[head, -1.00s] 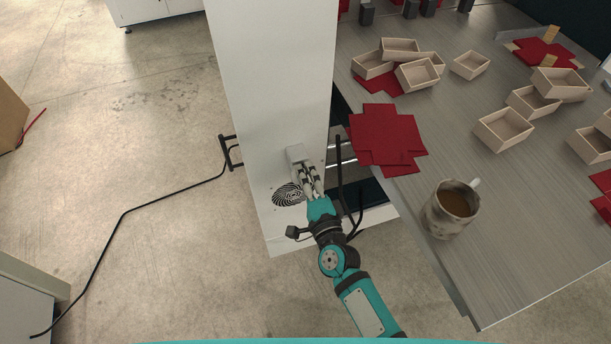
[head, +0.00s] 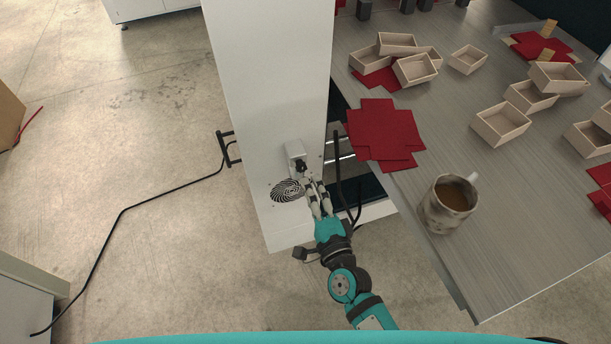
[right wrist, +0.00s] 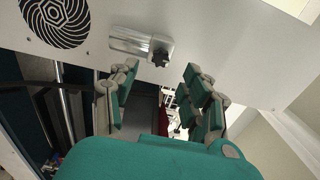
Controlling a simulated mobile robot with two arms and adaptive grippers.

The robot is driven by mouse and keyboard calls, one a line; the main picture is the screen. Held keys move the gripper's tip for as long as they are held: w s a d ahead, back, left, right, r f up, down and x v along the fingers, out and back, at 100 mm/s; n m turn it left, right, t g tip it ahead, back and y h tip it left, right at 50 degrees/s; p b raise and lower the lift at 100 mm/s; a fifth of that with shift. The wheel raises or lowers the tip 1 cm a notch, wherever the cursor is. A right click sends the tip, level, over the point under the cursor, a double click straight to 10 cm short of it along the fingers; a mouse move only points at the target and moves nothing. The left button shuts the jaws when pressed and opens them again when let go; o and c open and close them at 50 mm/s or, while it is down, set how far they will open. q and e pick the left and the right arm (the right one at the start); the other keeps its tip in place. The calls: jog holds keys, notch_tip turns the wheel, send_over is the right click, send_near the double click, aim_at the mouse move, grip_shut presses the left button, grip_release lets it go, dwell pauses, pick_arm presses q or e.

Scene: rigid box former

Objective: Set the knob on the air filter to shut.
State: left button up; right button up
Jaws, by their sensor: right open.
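The air filter (head: 296,155) is a small pale grey unit on the side of the white machine column, with a black knob (head: 301,166) on its front. In the right wrist view the filter (right wrist: 130,40) is a grey cylinder, with the black knob (right wrist: 160,54) at its right end. My right gripper (head: 315,183) is just below the knob in the head view, apart from it. Its fingers in the right wrist view (right wrist: 160,85) are spread with nothing between them. The knob's exact setting is too small to read. My left gripper is not in view.
A round black vent (head: 287,191) is below and left of the filter. A table edge with a mug (head: 448,203), red sheets (head: 383,132) and wooden boxes (head: 502,124) lies to the right.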

jog(key=v, duration=0.6)
dwell(0.4)
jog(key=s+d+f+n+g+h, duration=0.1)
jog(key=s+d+f+n+g, duration=0.25)
jog(key=f, duration=0.65)
jog(key=s+d+f+n+g+h, duration=0.1)
jog(key=s+d+f+n+g, duration=0.2)
jog(key=f, duration=0.8)
jog(key=s+d+f+n+g, duration=0.15)
jog(key=s+f+n, duration=0.25)
jog(key=f, duration=0.6)
jog(key=s+d+f+n+g+h, duration=0.1)
jog(key=s+d+f+n+g, duration=0.2)
jog(key=s+f, duration=0.4)
jog(key=s+d+f+n+g+h, duration=0.2)
jog(key=s+d+f+g, duration=0.3)
jog(key=s, duration=1)
jog(key=d+f+n, duration=0.1)
jog(key=d+f, duration=0.1)
jog(key=d, duration=0.1)
jog(key=shift+s+d+f+h, duration=0.2)
jog(key=shift+h, duration=0.1)
jog(key=shift+n, duration=0.25)
